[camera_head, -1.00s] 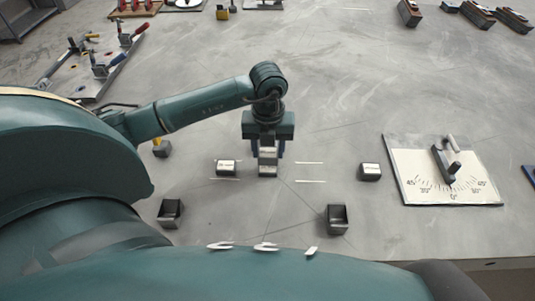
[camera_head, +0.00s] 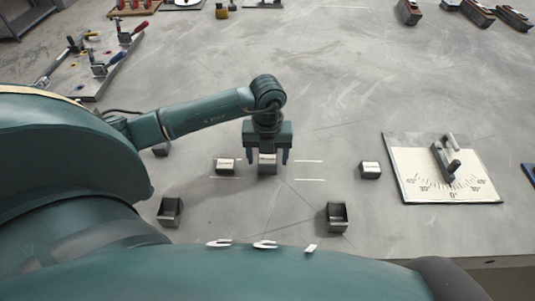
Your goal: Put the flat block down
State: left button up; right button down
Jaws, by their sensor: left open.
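The flat block (camera_head: 267,164) is a small dark block with a pale top. It sits between the two fingers of my left gripper (camera_head: 267,158), near the middle of the grey table. The gripper points down and is open, with a finger on either side of the block and a gap visible beside it. The block appears to rest on the table; its back is hidden by the gripper body. My right gripper is not in view.
Similar labelled blocks stand at left (camera_head: 227,166) and right (camera_head: 370,170). Two dark open holders (camera_head: 170,211) and (camera_head: 337,217) stand nearer me. An angle-scale board (camera_head: 446,180) lies at right, a clamp plate (camera_head: 97,65) at upper left. The table's middle back is clear.

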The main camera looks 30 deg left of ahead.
aim_at(268, 159)
pick_arm(q)
jog(key=shift+r, duration=0.3)
notch_tip(268, 159, up, 12)
jog(key=shift+f, duration=0.15)
dwell(0.5)
